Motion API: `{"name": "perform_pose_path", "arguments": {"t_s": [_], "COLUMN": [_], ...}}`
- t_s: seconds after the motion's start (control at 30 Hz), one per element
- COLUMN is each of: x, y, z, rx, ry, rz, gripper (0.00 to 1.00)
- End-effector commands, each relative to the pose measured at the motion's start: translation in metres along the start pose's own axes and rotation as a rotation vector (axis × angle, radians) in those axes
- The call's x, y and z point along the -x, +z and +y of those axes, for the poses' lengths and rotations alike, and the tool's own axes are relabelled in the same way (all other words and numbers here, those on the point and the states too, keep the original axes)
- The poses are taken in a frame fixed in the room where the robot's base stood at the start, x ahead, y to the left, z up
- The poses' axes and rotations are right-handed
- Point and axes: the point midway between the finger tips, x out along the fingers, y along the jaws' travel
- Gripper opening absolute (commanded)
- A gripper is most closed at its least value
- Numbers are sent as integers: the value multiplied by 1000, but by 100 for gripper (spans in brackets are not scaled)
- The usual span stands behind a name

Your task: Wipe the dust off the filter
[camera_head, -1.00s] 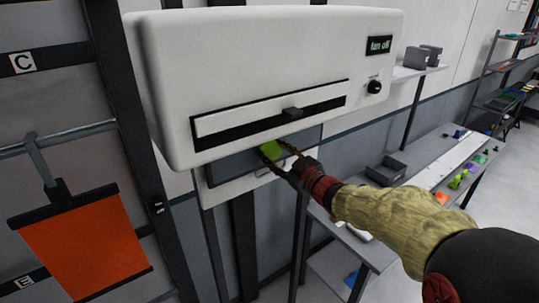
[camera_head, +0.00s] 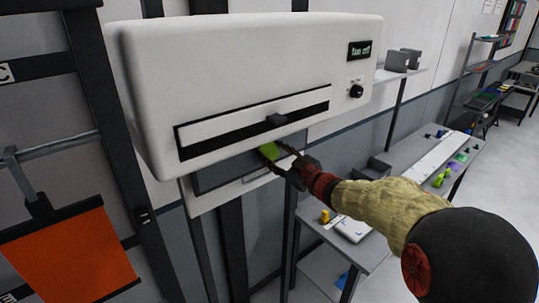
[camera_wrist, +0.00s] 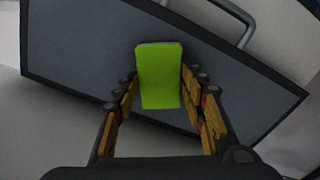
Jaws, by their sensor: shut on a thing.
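The filter (camera_head: 225,172) is a dark grey rectangular panel under the white wall unit, with a pale frame around its lower side. In the wrist view the filter (camera_wrist: 80,50) fills much of the picture, tilted, with a grey handle (camera_wrist: 235,15) at its upper edge. My gripper (camera_head: 278,156) is at the right part of the filter. It is shut on a bright green block-shaped wiper (camera_head: 268,151). In the wrist view the green wiper (camera_wrist: 160,75) lies between the fingers of my gripper (camera_wrist: 160,98), against or very close to the filter face. I cannot tell dust on the panel.
The white unit (camera_head: 230,60) overhangs the filter, with a slot, a dark slider, a "fan off" display (camera_head: 360,50) and a knob (camera_head: 356,91). An orange sheet (camera_head: 70,257) hangs at left. A table (camera_head: 400,205) with small items stands at right.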

Motion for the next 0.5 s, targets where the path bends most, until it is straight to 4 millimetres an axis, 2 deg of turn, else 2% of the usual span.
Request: {"name": "perform_pose_path", "arguments": {"t_s": [0.2,0.5], "x": [-1,-1], "y": [8,12], "z": [16,26], "rx": [-1,0], "ry": [2,2], "rz": [-1,0], "gripper": [21,21]}}
